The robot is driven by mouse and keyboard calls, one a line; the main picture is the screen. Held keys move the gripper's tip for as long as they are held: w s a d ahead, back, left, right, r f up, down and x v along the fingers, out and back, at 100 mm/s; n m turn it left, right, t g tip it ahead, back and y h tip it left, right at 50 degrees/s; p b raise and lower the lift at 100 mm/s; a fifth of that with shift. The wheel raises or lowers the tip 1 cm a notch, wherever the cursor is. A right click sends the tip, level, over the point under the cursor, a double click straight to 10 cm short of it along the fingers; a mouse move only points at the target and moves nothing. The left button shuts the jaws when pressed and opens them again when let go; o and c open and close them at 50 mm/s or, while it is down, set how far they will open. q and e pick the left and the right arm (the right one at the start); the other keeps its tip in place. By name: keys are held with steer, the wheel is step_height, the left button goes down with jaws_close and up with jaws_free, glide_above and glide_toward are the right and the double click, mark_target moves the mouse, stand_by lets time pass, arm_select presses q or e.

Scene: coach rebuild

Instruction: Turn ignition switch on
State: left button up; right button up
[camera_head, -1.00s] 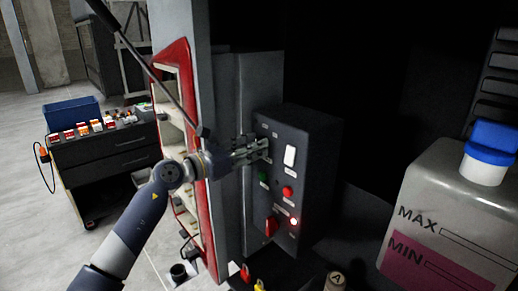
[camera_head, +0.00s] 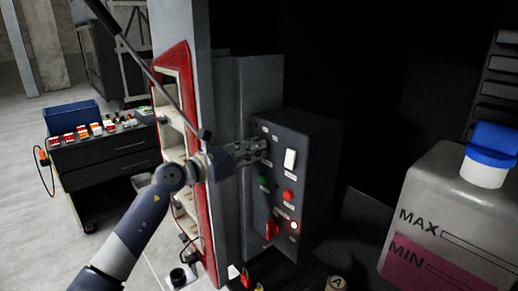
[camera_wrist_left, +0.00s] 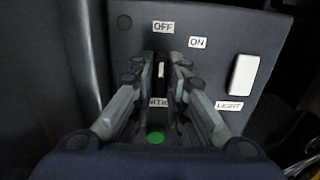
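The ignition switch (camera_wrist_left: 160,69) is a small dark knob with a light mark that points up towards the OFF label (camera_wrist_left: 163,27). The ON label (camera_wrist_left: 198,42) is up and to the right of it. The label under the switch is partly hidden by the fingers. My left gripper (camera_head: 265,150) is at the upper left of the dark control panel (camera_head: 318,160). In the left wrist view its fingers stand on both sides of the knob, a little apart; contact is hard to see. My right gripper is not in view.
A fluid tank (camera_head: 440,205) stands right. A tool cart (camera_head: 105,160) is at left.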

arm_select(q)
jaws_close()
steer(key=shift+m+b, duration=3)
steer(key=shift+b, duration=1.8)
